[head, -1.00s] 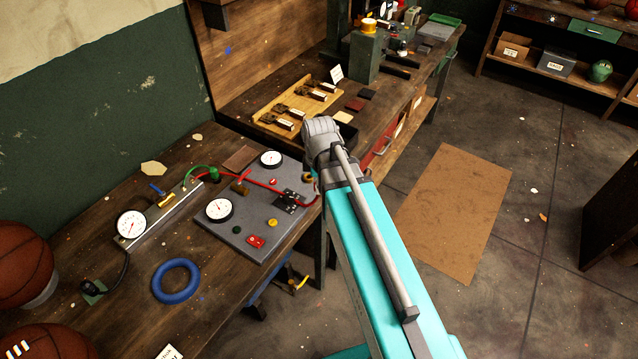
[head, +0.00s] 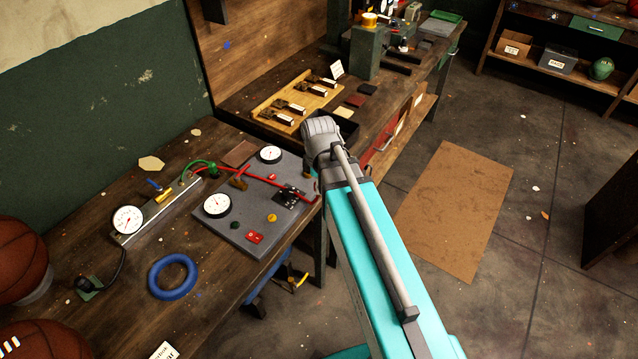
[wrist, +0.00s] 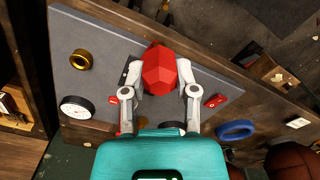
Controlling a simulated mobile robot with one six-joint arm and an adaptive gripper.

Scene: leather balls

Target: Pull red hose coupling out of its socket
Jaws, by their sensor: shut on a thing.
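In the wrist view my gripper (wrist: 161,82) has its two fingers on either side of a faceted red hose coupling (wrist: 160,68) and is shut on it. The coupling is over the grey panel (wrist: 92,42), near a black plate (wrist: 131,73). The coupling's far end and its socket are hidden, so I cannot tell how deep it sits. In the head view my arm covers the gripper and the coupling. A red hose (head: 262,180) runs across the grey panel (head: 238,228) towards the black plate (head: 289,197).
The panel carries two white gauges (head: 217,204) and a red button block (head: 255,237). A blue ring (head: 174,277) and a gauge strip (head: 127,220) lie on the bench to the left. A wooden tray (head: 296,101) stands behind. Basketballs (head: 18,258) are at the left edge.

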